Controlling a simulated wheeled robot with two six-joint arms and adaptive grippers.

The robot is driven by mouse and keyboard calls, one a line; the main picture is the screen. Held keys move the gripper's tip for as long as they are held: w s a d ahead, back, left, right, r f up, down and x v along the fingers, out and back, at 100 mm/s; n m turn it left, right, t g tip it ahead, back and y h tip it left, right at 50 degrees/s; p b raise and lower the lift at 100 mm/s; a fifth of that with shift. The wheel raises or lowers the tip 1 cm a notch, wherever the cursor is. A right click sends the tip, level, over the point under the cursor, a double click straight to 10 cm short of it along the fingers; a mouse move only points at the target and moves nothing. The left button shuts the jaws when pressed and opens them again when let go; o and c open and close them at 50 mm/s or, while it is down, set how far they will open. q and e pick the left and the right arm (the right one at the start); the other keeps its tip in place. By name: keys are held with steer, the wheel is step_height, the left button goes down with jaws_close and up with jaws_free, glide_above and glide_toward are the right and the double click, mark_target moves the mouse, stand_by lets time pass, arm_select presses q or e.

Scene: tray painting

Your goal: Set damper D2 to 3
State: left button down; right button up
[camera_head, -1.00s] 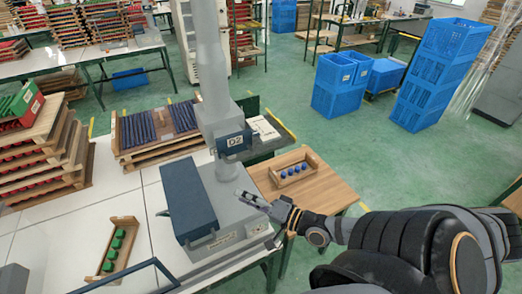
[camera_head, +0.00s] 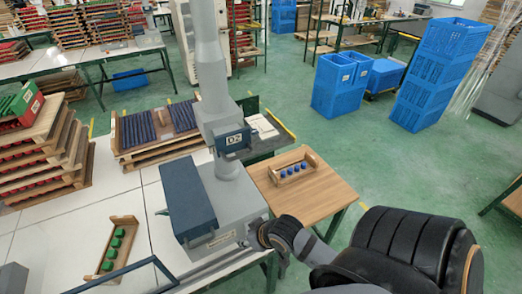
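The D2 label sits on a dark blue plate (camera_head: 235,141) on the side of a grey vertical duct (camera_head: 209,70). The duct rises from a grey machine (camera_head: 238,203) with a dark blue cover (camera_head: 187,198) on the white table. No damper scale or number can be read. My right gripper (camera_head: 255,234) is at the right front corner of the machine, below and right of the D2 plate. Its fingers are not clearly visible, and I cannot tell whether it touches the machine. My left gripper is not in view.
A small wooden table (camera_head: 325,195) to the right bears a wooden rack (camera_head: 292,173) with several blue pieces. A rack with green pieces (camera_head: 107,262) lies at the left front. Stacked trays (camera_head: 45,165) stand at left.

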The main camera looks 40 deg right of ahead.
step_height(320, 180, down, 11)
steer(key=s+d+g+h+b, duration=0.2)
steer(key=b, duration=0.1)
steer(key=shift+s+d+g, duration=0.35)
steer(key=shift+d+g, duration=0.05)
steer(key=shift+f, duration=0.2)
steer(key=s+d+f+g+b, duration=0.15)
steer(key=s+f, duration=0.25)
steer(key=f, duration=0.9)
steer(key=s+d+f+b, duration=0.1)
steer(key=s+f+b, duration=0.15)
steer(key=f, duration=1.05)
steer(key=s+f+g+b, duration=0.1)
steer(key=s+f, duration=1.1)
steer(key=s, duration=0.4)
steer(key=shift+s+d+f+b, duration=0.2)
steer(key=shift+f+b, duration=0.1)
